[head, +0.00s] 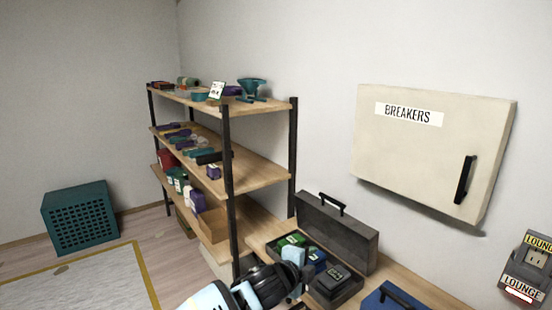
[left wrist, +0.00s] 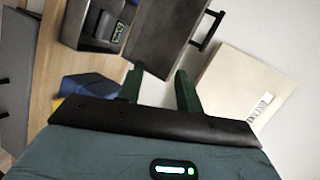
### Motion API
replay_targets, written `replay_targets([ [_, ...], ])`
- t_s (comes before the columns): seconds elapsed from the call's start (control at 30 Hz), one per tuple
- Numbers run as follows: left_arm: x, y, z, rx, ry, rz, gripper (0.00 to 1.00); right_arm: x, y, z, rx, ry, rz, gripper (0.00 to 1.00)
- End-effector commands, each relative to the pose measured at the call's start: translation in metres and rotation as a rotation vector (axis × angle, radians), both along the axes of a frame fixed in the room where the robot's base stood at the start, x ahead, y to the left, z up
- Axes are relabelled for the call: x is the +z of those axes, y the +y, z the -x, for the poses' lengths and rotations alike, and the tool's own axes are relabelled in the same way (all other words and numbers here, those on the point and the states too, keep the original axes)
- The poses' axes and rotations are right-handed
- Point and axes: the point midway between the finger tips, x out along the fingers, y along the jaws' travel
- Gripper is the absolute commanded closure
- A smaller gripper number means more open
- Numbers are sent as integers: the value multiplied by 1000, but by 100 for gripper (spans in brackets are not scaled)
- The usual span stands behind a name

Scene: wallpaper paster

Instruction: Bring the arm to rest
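My left arm (head: 262,288) comes in at the bottom of the head view, in front of the workbench. Its fingertips are hard to make out there. In the left wrist view my left gripper (left wrist: 159,88) shows two dark green fingers standing apart, with nothing between them that I can see held. An open grey toolbox (head: 345,245) stands on the bench beyond the arm, with its lid up. Its lid also shows past the fingers in the left wrist view (left wrist: 165,32). My right gripper is in neither view.
A cream breaker cabinet (head: 430,150) hangs on the wall. A blue case (head: 393,298) lies at the bench's front. A loaded shelf unit (head: 262,168) stands left of the bench. A teal crate (head: 80,218) sits on the floor, with free floor in front.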

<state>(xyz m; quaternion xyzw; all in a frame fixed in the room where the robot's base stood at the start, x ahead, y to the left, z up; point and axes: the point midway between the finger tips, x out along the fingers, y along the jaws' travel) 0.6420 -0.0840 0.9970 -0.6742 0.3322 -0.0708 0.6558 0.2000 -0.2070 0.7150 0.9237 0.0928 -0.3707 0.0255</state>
Motion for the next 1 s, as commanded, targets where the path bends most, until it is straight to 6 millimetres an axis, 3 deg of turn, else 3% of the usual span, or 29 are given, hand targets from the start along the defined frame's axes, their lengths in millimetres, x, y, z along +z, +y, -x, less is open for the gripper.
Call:
replay_targets([
  [0.23,-69,2,58,57,216,243,64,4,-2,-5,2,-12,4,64],
  [0.47,-131,25,120,187,432,502,64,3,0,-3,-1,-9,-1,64],
  [0.77,-201,88,206,440,653,778,64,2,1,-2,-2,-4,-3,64],
  [1.0,-247,158,287,691,769,936,64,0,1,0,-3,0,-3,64],
])
